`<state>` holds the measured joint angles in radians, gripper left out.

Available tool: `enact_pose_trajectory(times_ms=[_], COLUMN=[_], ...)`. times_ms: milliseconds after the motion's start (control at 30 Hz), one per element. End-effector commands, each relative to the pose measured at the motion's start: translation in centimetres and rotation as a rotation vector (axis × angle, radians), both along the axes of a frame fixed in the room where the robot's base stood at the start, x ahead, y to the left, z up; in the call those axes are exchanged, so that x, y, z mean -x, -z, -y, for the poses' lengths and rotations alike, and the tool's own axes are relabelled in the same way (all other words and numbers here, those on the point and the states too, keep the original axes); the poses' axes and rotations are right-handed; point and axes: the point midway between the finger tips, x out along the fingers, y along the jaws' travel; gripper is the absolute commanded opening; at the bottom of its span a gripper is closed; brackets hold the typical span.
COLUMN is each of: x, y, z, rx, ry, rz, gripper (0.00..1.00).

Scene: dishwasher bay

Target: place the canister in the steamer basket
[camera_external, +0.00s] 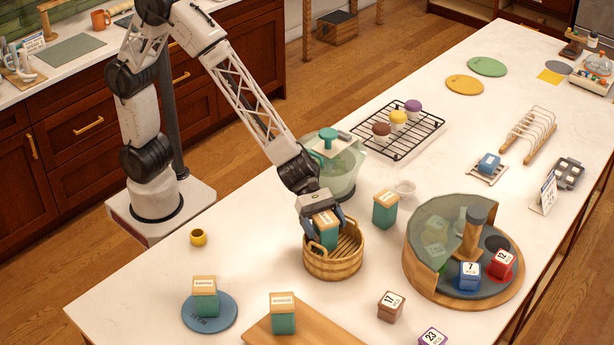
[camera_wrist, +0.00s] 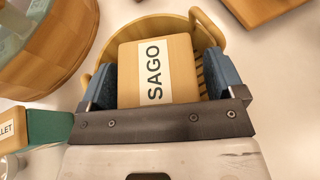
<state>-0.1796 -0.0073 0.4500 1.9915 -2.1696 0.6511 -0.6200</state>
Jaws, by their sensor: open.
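The canister (camera_external: 326,235) is teal with a wooden lid. In the wrist view its lid reads SAGO (camera_wrist: 180,62). It stands in the round wooden steamer basket (camera_external: 333,268), toward its left side; its lower part is hidden by the basket wall. The basket's rim and handle also show in the wrist view (camera_wrist: 205,27). My gripper (camera_external: 325,222) is just over the basket and pointing down, with its blue-grey fingers open on either side of the lid. Whether the fingers touch the canister is hard to tell.
Other teal canisters stand nearby: one right of the basket (camera_external: 385,210), one on a blue disc (camera_external: 205,297), one on a wooden board (camera_external: 283,314). A glass-walled round turntable (camera_external: 465,290) is to the right. A green-lidded clear container (camera_external: 345,170) stands behind my gripper.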

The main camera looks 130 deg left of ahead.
Motion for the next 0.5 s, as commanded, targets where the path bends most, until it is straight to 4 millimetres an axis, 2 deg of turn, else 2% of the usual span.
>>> enact_pose_trajectory(times_ms=[267, 500], x=[1.3, 3.6], y=[-0.7, -1.7], z=[-0.6, -1.5], rx=[0.0, -0.001], ry=[-0.001, -0.001], rz=[0.0, 0.001], gripper=[0.88, 0.88])
